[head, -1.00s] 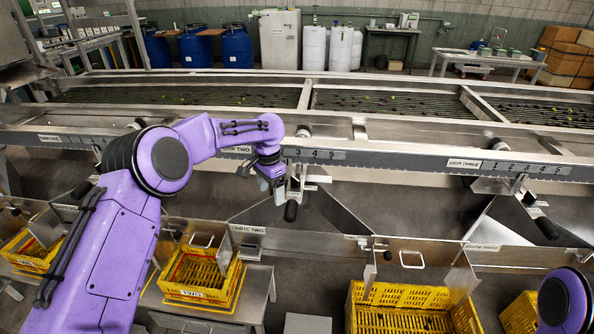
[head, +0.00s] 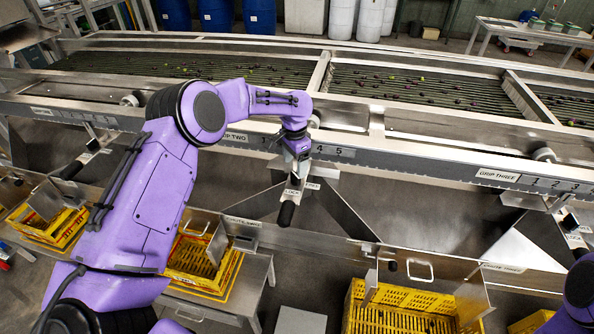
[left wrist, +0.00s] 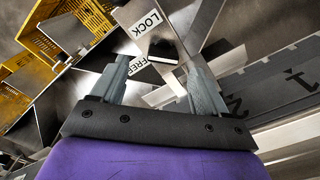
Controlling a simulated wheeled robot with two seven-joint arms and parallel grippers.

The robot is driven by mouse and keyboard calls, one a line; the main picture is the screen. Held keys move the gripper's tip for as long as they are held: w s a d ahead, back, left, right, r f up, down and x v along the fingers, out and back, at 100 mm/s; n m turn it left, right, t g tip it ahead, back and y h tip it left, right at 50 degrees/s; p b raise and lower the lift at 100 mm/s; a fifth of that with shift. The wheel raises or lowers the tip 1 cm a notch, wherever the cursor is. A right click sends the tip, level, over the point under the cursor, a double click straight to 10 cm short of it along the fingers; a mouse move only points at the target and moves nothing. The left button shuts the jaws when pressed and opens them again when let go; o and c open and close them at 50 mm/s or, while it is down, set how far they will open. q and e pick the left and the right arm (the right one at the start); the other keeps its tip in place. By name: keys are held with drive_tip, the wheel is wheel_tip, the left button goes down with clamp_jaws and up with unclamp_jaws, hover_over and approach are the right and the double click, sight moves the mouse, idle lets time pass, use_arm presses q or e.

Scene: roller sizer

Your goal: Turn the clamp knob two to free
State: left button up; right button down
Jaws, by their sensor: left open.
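The clamp at GRIP TWO hangs below the numbered rail (head: 340,153), with a LOCK label (head: 292,193) and a FREE label (head: 309,185). A black handle (head: 287,213) points down toward me from it. My left gripper (head: 298,157) is open at the clamp, just above the labels. In the left wrist view, the LOCK label (left wrist: 146,23) lies beyond the fingertips and the FREE label (left wrist: 138,66) shows between the open fingers (left wrist: 158,65). A dark piece lies between the fingertips; I cannot tell whether it is the knob. My right gripper is not in view.
The GRIP THREE label (head: 497,175) is on the rail to the right. Sloping metal chutes lie below the rail. Yellow crates (head: 405,316) stand under them. The roller bed (head: 420,88) with small fruits runs behind the rail.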

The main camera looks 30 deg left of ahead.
sight(296, 175)
use_arm(q)
drive_tip(key=f, duration=0.4)
drive_tip(key=w+f+p, duration=0.1)
drive_tip(key=f, duration=0.1)
drive_tip(key=shift+a, duration=0.2)
drive_tip(key=shift+s+d+f, duration=0.1)
drive_tip(key=shift+s+f, duration=0.05)
drive_tip(key=shift+f, duration=0.05)
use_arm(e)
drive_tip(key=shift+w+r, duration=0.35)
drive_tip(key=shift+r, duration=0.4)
use_arm(q)
drive_tip(key=c, duration=1.1)
drive_tip(key=shift+o, duration=0.2)
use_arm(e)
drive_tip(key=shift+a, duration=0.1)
